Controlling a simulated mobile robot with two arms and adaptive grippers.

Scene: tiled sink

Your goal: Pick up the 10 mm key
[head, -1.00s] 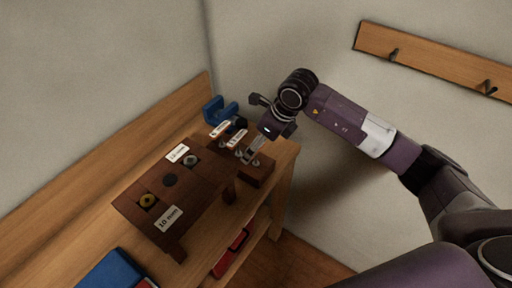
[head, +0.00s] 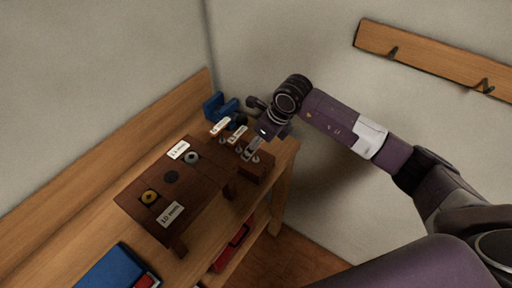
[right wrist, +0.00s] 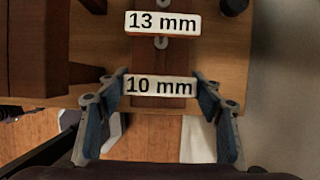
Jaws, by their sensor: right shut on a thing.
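The 10 mm key shows as a white "10 mm" tag (right wrist: 160,87) in the right wrist view; its body is mostly hidden. My right gripper (right wrist: 159,84) has one blue-padded finger at each end of this tag and is shut on the key. In the head view my right gripper (head: 254,146) is over the front of the dark wooden key rack (head: 256,171). The tag marked "13 mm" (right wrist: 162,23) lies just beyond, and also shows in the head view (head: 238,134). My left gripper is out of view.
A dark wooden stand (head: 135,205) with a yellow nut (head: 150,197) and a grey nut (head: 191,157) is left of the rack. A blue object (head: 214,106) is behind the rack. A blue box (head: 105,268) lies at the front left. A hook rail (head: 430,58) is on the right wall.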

